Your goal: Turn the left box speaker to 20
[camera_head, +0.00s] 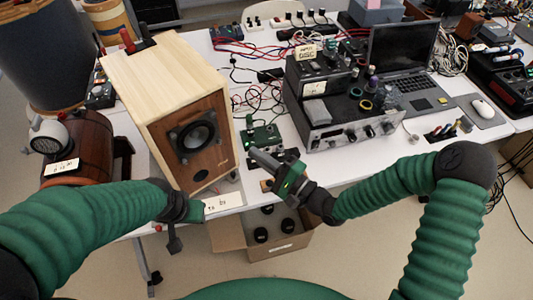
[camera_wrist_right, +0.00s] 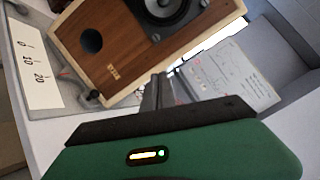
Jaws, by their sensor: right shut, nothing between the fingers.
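The wooden box speaker (camera_head: 145,80) stands on the white table, left of centre, its walnut front with a round driver facing me. A white scale card (camera_head: 222,202) lies at its foot by the table edge. In the right wrist view the card (camera_wrist_right: 38,62) reads 0, 10, 20, and a small dark knob or pointer (camera_wrist_right: 92,94) sits beside the speaker front (camera_wrist_right: 110,50). My right gripper (camera_head: 254,157) is shut and empty, right of the speaker; its fingertips (camera_wrist_right: 160,88) show before the speaker's lower edge. My left gripper (camera_head: 174,240) hangs below the speaker's front left; its jaws are unclear.
A brown barrel-shaped device (camera_head: 92,145) with a label stands left. A small green device (camera_head: 262,138) is behind my right gripper. Grey instruments (camera_head: 340,115), a laptop (camera_head: 408,55) and cables fill the right and back. An open cardboard box (camera_head: 230,235) sits below the table edge.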

